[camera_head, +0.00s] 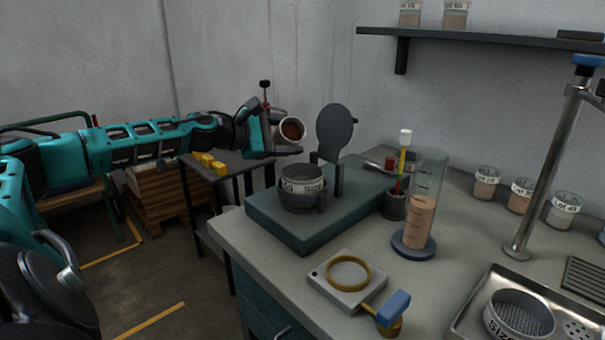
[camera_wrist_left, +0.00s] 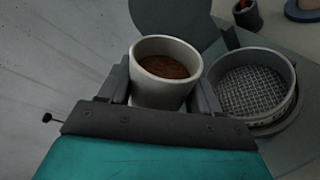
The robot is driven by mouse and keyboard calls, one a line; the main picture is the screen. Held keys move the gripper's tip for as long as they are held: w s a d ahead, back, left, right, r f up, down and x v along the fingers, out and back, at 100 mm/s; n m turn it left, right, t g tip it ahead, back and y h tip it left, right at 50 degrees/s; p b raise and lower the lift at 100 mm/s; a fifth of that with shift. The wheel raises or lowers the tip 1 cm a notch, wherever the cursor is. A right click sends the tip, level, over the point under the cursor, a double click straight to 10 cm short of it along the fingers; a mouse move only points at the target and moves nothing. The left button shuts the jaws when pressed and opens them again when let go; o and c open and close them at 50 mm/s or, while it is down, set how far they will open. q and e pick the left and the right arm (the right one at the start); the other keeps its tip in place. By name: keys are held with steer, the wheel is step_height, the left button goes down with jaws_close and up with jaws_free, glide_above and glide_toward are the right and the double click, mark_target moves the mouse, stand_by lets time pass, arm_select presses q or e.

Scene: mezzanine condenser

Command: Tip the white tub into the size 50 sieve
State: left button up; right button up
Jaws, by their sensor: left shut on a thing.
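The white tub (camera_head: 291,130) holds brown material and is tilted, its mouth facing the camera in the head view. My left gripper (camera_head: 277,138) is shut on the tub, holding it in the air to the left of and above the size 50 sieve (camera_head: 302,187). In the left wrist view the tub (camera_wrist_left: 164,85) sits between the two fingers, with brown material inside. The sieve (camera_wrist_left: 252,84) is beside it to the right, with bare mesh showing. The sieve sits on a dark teal base (camera_head: 277,220) with an upright dark disc (camera_head: 334,131) behind it. My right gripper is not in view.
A clear cylinder (camera_head: 421,205) of tan material and a pen cup (camera_head: 394,205) stand right of the base. In front lies a white block with a yellow ring (camera_head: 348,274). Another sieve (camera_head: 519,314) sits in the metal sink tray. Labelled jars line the back right.

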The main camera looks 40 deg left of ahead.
arm_select(q)
steer(key=shift+f+m+b, duration=0.3)
steer(key=shift+m+b, duration=0.1)
steer(key=shift+b, duration=0.1)
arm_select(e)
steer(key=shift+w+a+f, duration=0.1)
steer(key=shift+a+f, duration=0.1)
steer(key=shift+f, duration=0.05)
arm_select(q)
steer(key=shift+r, duration=0.15)
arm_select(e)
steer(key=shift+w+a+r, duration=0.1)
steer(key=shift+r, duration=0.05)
arm_select(q)
steer(key=shift+d+r+m+t+y, duration=0.1)
steer(key=shift+r+m+t+y, duration=0.3)
steer(key=shift+m, duration=0.5)
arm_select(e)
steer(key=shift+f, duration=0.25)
arm_select(q)
steer(key=shift+r+m+b, duration=0.15)
steer(key=shift+m+b, duration=0.25)
steer(key=shift+m, duration=0.1)
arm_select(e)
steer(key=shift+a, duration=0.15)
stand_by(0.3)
